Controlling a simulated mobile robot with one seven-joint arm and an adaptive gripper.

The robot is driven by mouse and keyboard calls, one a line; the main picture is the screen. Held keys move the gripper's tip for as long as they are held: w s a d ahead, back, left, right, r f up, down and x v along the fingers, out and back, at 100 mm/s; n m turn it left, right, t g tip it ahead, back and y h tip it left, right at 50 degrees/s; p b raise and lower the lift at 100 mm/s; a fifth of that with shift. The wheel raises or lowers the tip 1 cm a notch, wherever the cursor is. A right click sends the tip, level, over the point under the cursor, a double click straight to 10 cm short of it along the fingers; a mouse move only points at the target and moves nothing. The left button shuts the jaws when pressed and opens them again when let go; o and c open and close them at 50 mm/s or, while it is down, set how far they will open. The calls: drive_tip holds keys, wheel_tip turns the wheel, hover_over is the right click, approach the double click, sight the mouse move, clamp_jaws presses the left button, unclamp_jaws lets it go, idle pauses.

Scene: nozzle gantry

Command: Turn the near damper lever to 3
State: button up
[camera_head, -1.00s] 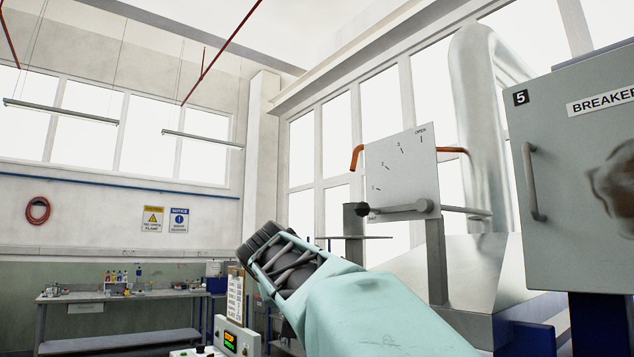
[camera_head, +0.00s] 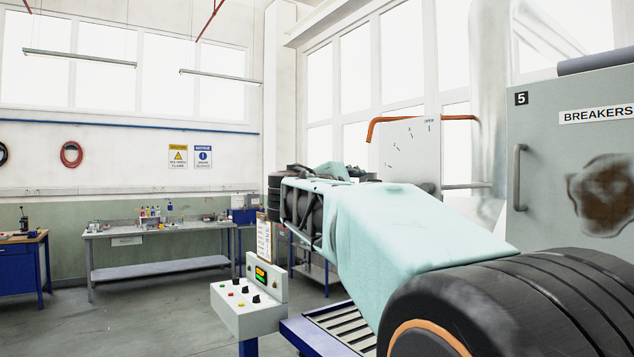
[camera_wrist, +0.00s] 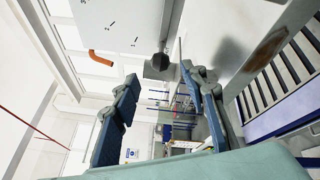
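The white damper plate (camera_head: 398,150) with its dial marks stands at right of centre in the head view. My arm covers its lower part and the lever there; the marks are too small to read. In the wrist view the plate (camera_wrist: 118,22) is at the top, and the lever's dark knob (camera_wrist: 160,62) sits just beyond and between my fingertips. My gripper (camera_wrist: 159,79) is open, with its two blue-padded fingers apart and nothing between the pads. I cannot tell whether a finger touches the knob. The lever's angle is hidden.
A grey breaker cabinet (camera_head: 560,140) stands close at right. An orange bent pipe (camera_head: 385,121) shows around the plate's top. A control box (camera_head: 250,308) with buttons and a roller conveyor (camera_head: 335,330) stand low in front. A workbench (camera_head: 160,232) is at the back left.

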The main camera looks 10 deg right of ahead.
drive_tip(key=p+x, duration=0.3)
drive_tip(key=x, duration=0.6)
drive_tip(key=shift+c, duration=0.4)
clamp_jaws()
